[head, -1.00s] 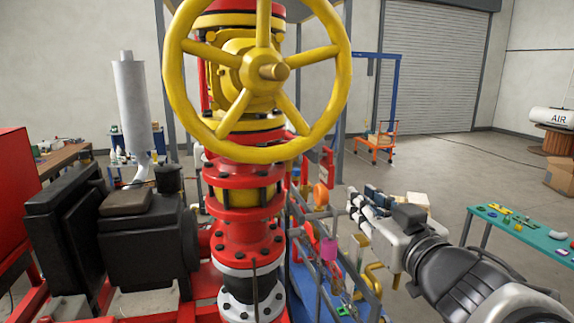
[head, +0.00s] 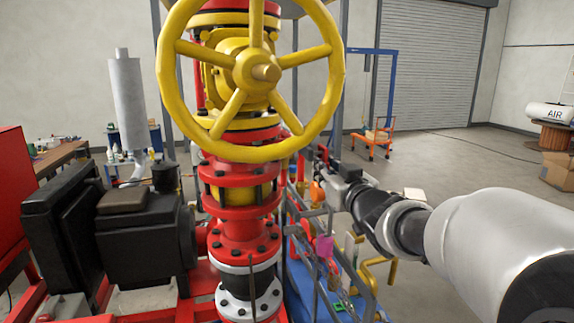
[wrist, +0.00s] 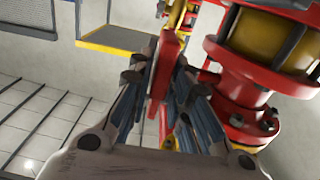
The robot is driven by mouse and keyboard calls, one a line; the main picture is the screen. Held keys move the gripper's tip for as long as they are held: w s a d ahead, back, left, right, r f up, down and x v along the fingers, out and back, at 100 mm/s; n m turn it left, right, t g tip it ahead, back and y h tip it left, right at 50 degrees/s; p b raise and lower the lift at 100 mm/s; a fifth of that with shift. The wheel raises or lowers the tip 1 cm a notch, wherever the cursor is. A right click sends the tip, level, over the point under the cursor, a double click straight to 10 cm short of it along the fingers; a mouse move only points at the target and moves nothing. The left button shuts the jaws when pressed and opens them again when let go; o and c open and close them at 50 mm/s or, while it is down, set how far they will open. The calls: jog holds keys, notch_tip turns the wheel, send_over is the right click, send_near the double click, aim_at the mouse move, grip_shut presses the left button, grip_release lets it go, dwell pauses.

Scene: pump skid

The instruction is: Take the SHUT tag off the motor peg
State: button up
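A flat red plate, likely the SHUT tag (wrist: 166,62), shows nearly edge-on in the wrist view; no lettering can be read. My gripper (wrist: 165,75) has one finger on each side of it. The fingers stand apart, close to its faces, and no firm contact can be made out. In the head view my gripper (head: 330,165) reaches in just right of the red valve column, and a bit of red shows by its tip. The peg cannot be made out.
The red flanged valve column (head: 240,190) with its yellow handwheel (head: 335,75) stands close left of my gripper. Grey rails (head: 345,262) and a pink tag (head: 324,246) lie below.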

jog(key=shift+w+a, duration=0.2)
jog(key=shift+w, duration=0.65)
grip_shut()
jog(key=shift+c, duration=1.1)
grip_release()
grip_shut()
jog(key=shift+r, duration=0.2)
jog(key=shift+r+p, duration=0.4)
jog(key=shift+p, duration=0.1)
jog(key=shift+r, duration=0.1)
